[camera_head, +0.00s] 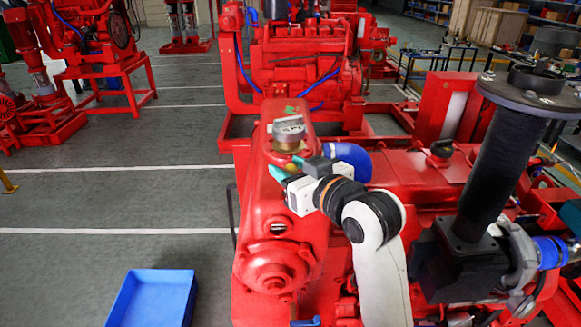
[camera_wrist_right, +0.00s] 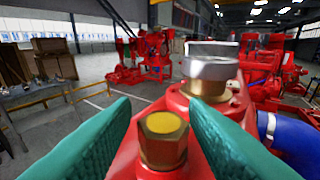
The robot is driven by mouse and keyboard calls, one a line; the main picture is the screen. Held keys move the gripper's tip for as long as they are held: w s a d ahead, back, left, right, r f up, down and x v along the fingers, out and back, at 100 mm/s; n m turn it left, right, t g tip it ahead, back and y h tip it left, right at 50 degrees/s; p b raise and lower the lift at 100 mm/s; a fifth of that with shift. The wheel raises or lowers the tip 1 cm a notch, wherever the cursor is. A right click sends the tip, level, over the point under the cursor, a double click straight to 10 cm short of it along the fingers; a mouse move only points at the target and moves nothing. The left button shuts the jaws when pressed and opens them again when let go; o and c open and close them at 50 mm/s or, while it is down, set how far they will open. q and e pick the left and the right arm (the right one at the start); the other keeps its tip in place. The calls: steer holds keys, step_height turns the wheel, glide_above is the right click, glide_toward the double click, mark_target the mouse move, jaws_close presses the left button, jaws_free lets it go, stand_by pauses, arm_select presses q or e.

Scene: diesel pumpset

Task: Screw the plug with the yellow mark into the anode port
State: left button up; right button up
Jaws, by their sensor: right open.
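The plug with the yellow mark (camera_wrist_right: 163,138) is a brass hex head with a yellow disc on top, standing on the red engine housing in the right wrist view. My right gripper (camera_wrist_right: 160,125) is open, its two teal fingers apart on either side of the plug, with gaps visible. I cannot tell which opening is the anode port. My left gripper is not in view.
A silver cap on a brass base (camera_head: 289,130) stands just beyond my right gripper, also in the wrist view (camera_wrist_right: 210,70). A blue hose (camera_head: 348,158) is close by on the right. A blue bin (camera_head: 152,298) sits on the floor at lower left. Open floor lies left.

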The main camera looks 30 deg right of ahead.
steer(key=n+y, duration=0.1)
steer(key=y, duration=0.1)
steer(key=n+y, duration=0.1)
steer(key=shift+d+n+g+y, duration=0.2)
steer(key=shift+n+g+y, duration=0.2)
steer(key=n+g+y+b, duration=0.1)
steer(key=n+y, duration=0.1)
steer(key=shift+f+y, duration=0.15)
steer(key=shift+y, duration=0.15)
steer(key=shift+n+g+y, duration=0.3)
steer(key=shift+g, duration=0.1)
steer(key=shift+a+r, duration=0.1)
steer(key=shift+r, duration=0.1)
steer(key=shift+w, duration=0.1)
jaws_close()
steer(key=shift+f, duration=0.1)
